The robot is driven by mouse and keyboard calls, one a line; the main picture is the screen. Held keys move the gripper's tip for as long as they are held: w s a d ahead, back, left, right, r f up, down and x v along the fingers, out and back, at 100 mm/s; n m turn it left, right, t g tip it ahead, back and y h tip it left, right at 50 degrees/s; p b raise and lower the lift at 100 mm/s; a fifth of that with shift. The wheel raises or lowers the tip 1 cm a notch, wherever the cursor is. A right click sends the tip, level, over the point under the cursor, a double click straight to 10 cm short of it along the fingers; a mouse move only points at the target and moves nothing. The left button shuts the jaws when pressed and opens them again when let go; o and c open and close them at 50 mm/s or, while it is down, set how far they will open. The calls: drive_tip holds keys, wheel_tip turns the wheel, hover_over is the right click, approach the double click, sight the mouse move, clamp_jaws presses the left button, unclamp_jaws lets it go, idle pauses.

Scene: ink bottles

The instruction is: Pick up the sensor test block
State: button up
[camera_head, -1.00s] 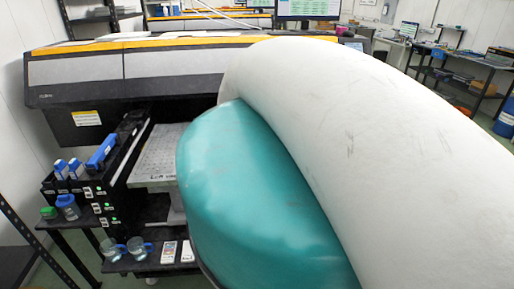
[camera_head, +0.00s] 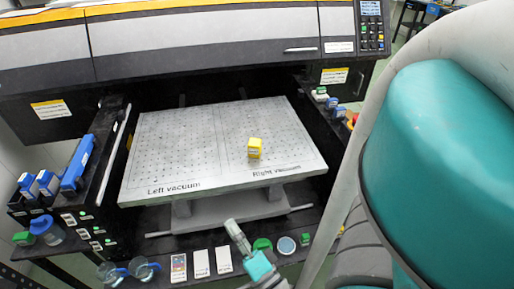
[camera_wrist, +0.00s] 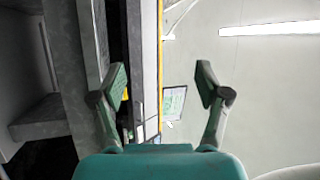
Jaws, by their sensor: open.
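A small yellow block (camera_head: 255,148), which fits the sensor test block, stands on the perforated vacuum bed (camera_head: 180,135) near its middle, on the right vacuum side. It has a pale label that I cannot read. My gripper (camera_wrist: 162,85) is open and empty in the wrist view, its two fingers wide apart with green pads. Part of it shows at the bottom of the head view, in front of the bed and apart from the block. The block is not visible in the wrist view.
The printer body (camera_head: 200,40) overhangs the back of the bed. Blue-capped bottles (camera_head: 47,185) stand on a black rack at the left. Cards (camera_head: 201,263) and glass jugs (camera_head: 140,268) lie along the front shelf. The bed around the block is clear.

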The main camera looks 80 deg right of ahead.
drive_tip(key=w+d+m+g+h, duration=0.2)
drive_tip(key=d+m+g+h, duration=0.5)
drive_tip(key=d+m, duration=0.65)
drive_tip(key=m+g+y, duration=0.2)
drive_tip(key=m+g, duration=0.6)
drive_tip(key=m, duration=0.8)
approach(254, 147)
drive_tip(key=shift+w+d+f, duration=0.2)
drive_tip(key=shift+w+d, duration=0.05)
drive_tip(key=shift+d, duration=0.45)
drive_tip(key=d, duration=0.5)
drive_tip(key=shift+w, duration=0.25)
drive_tip(key=shift+w+d, duration=0.15)
drive_tip(key=shift+d, duration=2.75)
drive_tip(key=c, duration=1.4)
drive_tip(key=shift+r, duration=0.2)
